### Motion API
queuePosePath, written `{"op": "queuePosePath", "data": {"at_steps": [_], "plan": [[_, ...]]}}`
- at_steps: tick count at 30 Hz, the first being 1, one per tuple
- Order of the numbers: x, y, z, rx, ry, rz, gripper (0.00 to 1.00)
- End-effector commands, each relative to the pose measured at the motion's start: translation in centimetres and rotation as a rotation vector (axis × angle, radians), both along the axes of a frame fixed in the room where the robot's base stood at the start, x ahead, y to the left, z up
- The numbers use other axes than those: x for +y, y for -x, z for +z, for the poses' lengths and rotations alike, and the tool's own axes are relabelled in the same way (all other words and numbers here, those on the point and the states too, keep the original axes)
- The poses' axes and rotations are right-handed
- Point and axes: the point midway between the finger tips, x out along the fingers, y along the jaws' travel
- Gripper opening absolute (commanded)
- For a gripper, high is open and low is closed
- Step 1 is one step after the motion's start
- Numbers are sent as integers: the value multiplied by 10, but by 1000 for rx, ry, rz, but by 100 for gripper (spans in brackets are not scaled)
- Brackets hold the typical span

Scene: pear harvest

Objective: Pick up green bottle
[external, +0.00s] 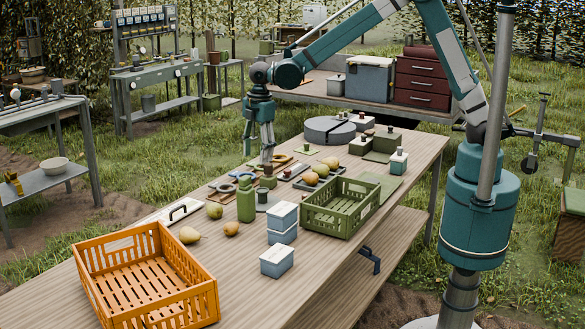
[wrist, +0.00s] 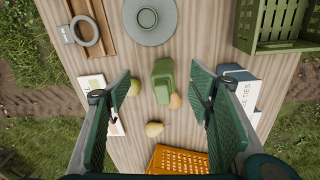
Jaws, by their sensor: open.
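The green bottle (external: 246,204) stands upright on the wooden table, left of the green crate in the external view. In the wrist view the bottle (wrist: 163,85) shows from above, between my two fingers in the picture. My gripper (external: 267,160) points down above the table, behind and higher than the bottle in the external view. In the wrist view its fingers (wrist: 160,84) are spread wide, with no contact on the bottle visible. The gripper is open and empty.
Pears (external: 231,229) lie close to the bottle; one nearly touches it in the wrist view (wrist: 175,101). Pale blue boxes (external: 282,238) stand to its right. A green crate (external: 327,222) and an orange crate (external: 186,307) flank the area. A grey disc (wrist: 168,34) lies beyond the bottle.

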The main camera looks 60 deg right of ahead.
Motion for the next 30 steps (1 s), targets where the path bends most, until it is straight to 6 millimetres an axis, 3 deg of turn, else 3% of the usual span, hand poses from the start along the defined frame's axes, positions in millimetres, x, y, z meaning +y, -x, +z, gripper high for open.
{"op": "queuePosePath", "data": {"at_steps": [6, 12, 30], "plan": [[38, -7, -38, 31, 20, 98, 52], [59, -9, -63, 52, 34, 160, 52], [67, -9, -75, 60, 38, 182, 52]]}}
